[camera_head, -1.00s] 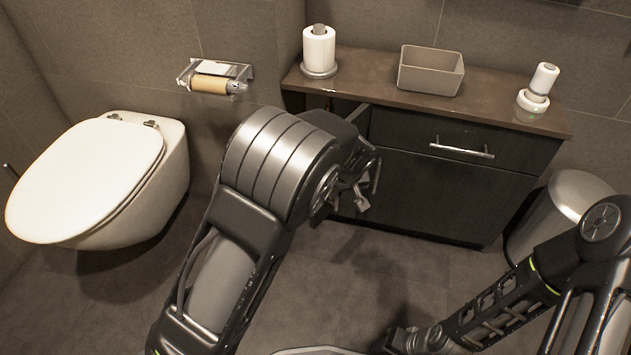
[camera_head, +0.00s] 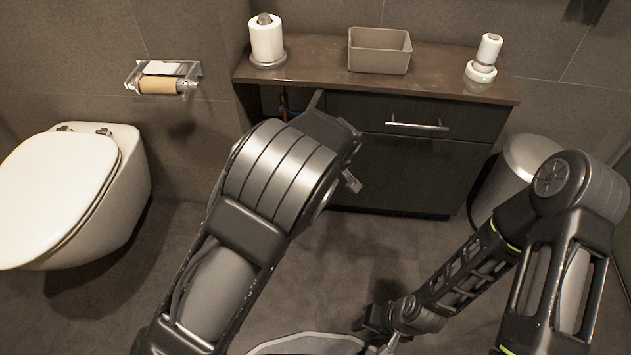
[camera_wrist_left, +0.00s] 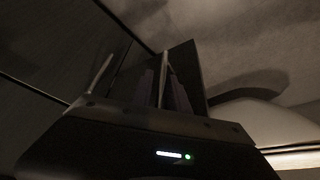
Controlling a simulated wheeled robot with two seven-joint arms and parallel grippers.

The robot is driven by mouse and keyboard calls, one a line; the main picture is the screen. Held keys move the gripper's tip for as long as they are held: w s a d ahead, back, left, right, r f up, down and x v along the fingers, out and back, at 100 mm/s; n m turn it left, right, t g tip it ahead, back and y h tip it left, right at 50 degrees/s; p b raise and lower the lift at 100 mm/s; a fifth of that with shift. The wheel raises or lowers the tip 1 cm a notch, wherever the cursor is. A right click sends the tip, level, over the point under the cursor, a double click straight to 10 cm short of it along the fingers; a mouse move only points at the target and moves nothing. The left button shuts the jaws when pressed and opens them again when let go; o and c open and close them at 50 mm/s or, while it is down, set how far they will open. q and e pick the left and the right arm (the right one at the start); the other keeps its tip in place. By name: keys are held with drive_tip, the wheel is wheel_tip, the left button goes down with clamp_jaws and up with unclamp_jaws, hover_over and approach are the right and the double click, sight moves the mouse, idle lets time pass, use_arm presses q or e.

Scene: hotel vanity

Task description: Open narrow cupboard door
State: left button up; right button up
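The vanity cabinet (camera_head: 420,165) has a narrow compartment at its left end. Its dark opening (camera_head: 271,100) shows, and the thin upper edge of the narrow door (camera_head: 316,101) stands out at an angle, so the door is at least partly open. My left arm covers most of the door and opening in the head view. In the left wrist view my left gripper (camera_wrist_left: 163,90) has its fingers close beside an upright dark panel (camera_wrist_left: 187,70); whether they grip it is unclear. My right gripper (camera_head: 372,322) is low over the floor, away from the cabinet, its fingers too dark to read.
The counter (camera_head: 330,80) holds a paper roll on a stand (camera_head: 267,40), a grey box (camera_head: 379,50) and a small dispenser (camera_head: 486,60). A drawer handle (camera_head: 417,125) faces forward. A toilet (camera_head: 70,190) stands left, a metal bin (camera_head: 525,160) right.

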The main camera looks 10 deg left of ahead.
use_arm(q)
drive_tip(key=shift+o, duration=1.1)
drive_tip(key=shift+s, duration=0.1)
drive_tip(key=p+v, duration=0.2)
drive_tip(key=v, duration=0.5)
drive_tip(key=shift+r+p, duration=0.3)
drive_tip(key=shift+r, duration=0.1)
drive_tip(key=shift+s+d, duration=0.1)
drive_tip(key=shift+s, duration=0.05)
